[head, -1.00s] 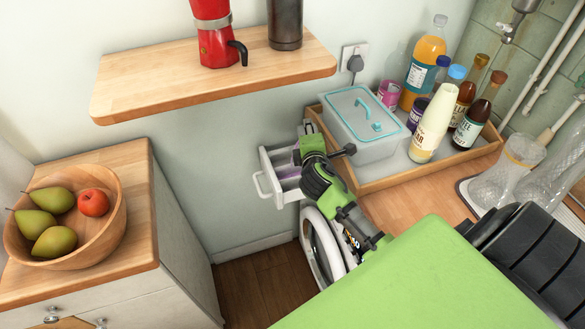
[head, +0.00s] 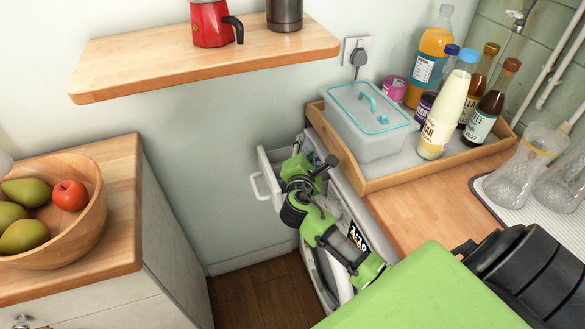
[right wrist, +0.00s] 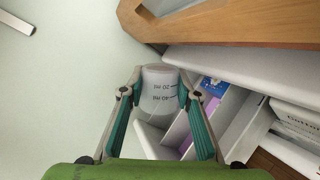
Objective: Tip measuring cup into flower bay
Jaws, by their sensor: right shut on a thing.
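The measuring cup (right wrist: 160,95) is pale and translucent with dark ml marks that read upside down in the right wrist view. My right gripper (right wrist: 162,80) is shut on it, one finger on each side. The cup is over or beside the pulled-out white drawer (right wrist: 150,143); its contents and exact tilt cannot be told. The drawer has narrow compartments, with a blue-purple marking (right wrist: 211,84) and a purple patch (right wrist: 186,146). I cannot make out a flower mark. In the head view the gripper (head: 299,168) covers much of the drawer (head: 264,178). My left gripper is out of view.
The drawer belongs to a white washing machine under the wooden counter (head: 410,215). A wooden tray (head: 372,184) with a lidded box and several bottles stands just above. A wooden shelf (head: 130,66) hangs upper left. A gap of floor (head: 255,300) lies left of the machine.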

